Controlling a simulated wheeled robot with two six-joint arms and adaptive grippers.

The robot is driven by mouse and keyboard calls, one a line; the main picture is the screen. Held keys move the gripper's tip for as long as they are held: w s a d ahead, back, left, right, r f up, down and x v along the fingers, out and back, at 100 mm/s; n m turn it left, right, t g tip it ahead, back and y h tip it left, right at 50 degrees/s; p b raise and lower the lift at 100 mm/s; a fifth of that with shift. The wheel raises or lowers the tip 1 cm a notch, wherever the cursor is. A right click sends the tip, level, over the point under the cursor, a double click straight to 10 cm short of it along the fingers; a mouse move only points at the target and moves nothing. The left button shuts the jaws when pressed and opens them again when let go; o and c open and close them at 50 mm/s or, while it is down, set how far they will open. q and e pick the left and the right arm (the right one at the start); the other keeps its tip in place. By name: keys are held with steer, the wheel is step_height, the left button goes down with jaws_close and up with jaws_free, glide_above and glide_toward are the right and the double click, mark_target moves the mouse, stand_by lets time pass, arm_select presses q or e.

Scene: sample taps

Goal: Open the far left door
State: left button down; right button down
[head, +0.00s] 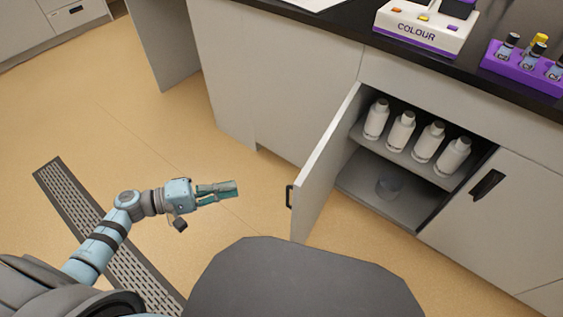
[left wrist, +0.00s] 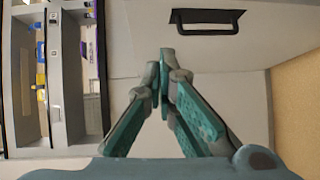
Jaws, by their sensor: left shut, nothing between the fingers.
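A pale grey cabinet door (head: 325,165) stands swung open at the left side of a cabinet opening, in the head view. Its dark handle (head: 289,196) is on the outer face near the free edge. My left gripper (head: 236,188) is shut and empty, to the left of that handle and apart from it. In the left wrist view the fingers (left wrist: 163,62) meet at the tips in front of a pale panel. A dark handle (left wrist: 208,15) shows above and to the right of the tips. My right gripper is not in view.
A closed door with a dark handle (head: 487,184) is at the right. A COLOUR device (head: 424,30) and a purple rack (head: 520,70) stand on the counter. The floor (head: 150,120) at left is free.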

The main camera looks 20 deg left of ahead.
arm_select(q)
steer(key=w+d+r, duration=0.2)
steer(key=d, duration=0.4)
steer(key=w+d+r+h, duration=0.1)
steer(key=w+d+r, duration=0.1)
steer(key=d, duration=0.4)
steer(key=shift+w+d, duration=0.15)
steer(key=shift+w, duration=0.2)
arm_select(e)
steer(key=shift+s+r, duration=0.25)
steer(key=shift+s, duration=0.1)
arm_select(q)
steer(key=shift+d+t, duration=0.1)
steer(key=shift+t, duration=0.2)
